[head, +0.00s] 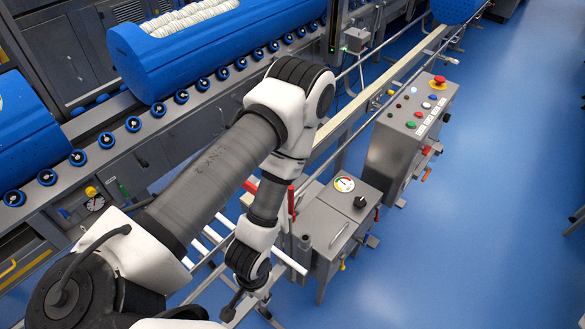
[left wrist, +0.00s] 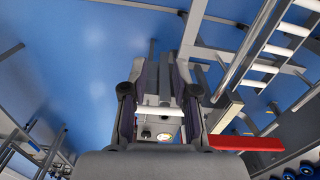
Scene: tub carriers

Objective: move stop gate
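My left arm reaches across the head view and points down beside a grey box with a dial (head: 330,222). My left gripper (head: 245,305) is at the bottom of that view, dark and partly hidden by its own wrist. In the left wrist view my left gripper (left wrist: 158,95) has its two fingers spread apart. A pale horizontal bar (left wrist: 159,112) shows between or beyond them; I cannot tell whether they touch it. A red bar (left wrist: 245,143) lies right of the fingers. A red upright handle (head: 291,200) stands by the grey box. I cannot tell which part is the stop gate. My right gripper is not in view.
A roller conveyor (head: 150,118) with blue tubs (head: 190,50) runs along the upper left. A control box with a red button (head: 405,135) stands right of the rail. White rollers (head: 215,238) lie behind my wrist. Blue floor (head: 490,200) is clear on the right.

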